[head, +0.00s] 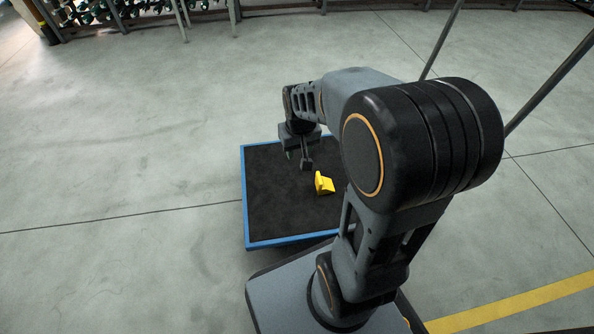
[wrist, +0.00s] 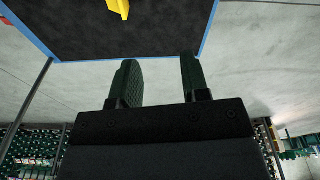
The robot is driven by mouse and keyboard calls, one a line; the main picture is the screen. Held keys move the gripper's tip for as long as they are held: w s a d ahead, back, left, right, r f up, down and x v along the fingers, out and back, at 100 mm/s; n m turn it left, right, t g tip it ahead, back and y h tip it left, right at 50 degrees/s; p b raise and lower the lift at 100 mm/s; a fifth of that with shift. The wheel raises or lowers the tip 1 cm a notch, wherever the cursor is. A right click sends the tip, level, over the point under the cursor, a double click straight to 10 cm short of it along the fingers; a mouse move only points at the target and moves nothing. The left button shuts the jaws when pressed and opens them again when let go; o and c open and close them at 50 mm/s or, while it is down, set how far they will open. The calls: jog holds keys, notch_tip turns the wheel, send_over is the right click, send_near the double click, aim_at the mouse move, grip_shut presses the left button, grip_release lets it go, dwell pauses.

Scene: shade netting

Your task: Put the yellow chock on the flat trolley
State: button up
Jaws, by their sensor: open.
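The yellow chock (head: 324,184) rests on the dark deck of the flat trolley (head: 262,205), which has a blue rim. The chock lies right of the deck's middle, with my arm close by on its right. In the wrist view, part of the chock (wrist: 119,8) shows at the top edge on the trolley deck (wrist: 70,30). My gripper (head: 305,165) is above the deck, up and left of the chock in the head view and apart from it. In the wrist view, my gripper (wrist: 160,78) has its two fingers spread with nothing between them. My arm hides the trolley's right side.
Pale concrete floor (head: 110,160) lies clear to the left of the trolley. Grey poles (head: 548,82) rise at the right. A yellow floor line (head: 515,304) runs at the lower right. Racks with green items (head: 100,12) stand at the far back left.

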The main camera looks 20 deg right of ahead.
jog(key=s+a+r+n, duration=0.1)
jog(key=s+a+r, duration=0.3)
jog(key=s, duration=0.6)
jog(key=shift+a+r+t, duration=0.15)
jog(key=shift+a+t, duration=0.25)
jog(key=shift+a, duration=0.15)
jog(key=shift+r, duration=0.1)
jog(key=w+r+t+p, duration=0.25)
jog(key=r+p, duration=0.75)
jog(key=r, duration=0.5)
jog(key=w+d+r+m+t+p, duration=0.15)
jog(key=w+r+p, duration=0.25)
jog(key=r+p, duration=0.85)
jog(key=w+r+t+p, duration=0.35)
jog(key=r+p, duration=0.45)
jog(key=r, duration=1)
jog(key=s+a+f+n+g+p, duration=0.1)
jog(key=s+f+g+p, duration=0.5)
jog(key=s, duration=0.4)
jog(key=shift+s+a+f+n+p, duration=0.25)
jog(key=shift+a+n+p, duration=0.1)
jog(key=shift+p, duration=0.05)
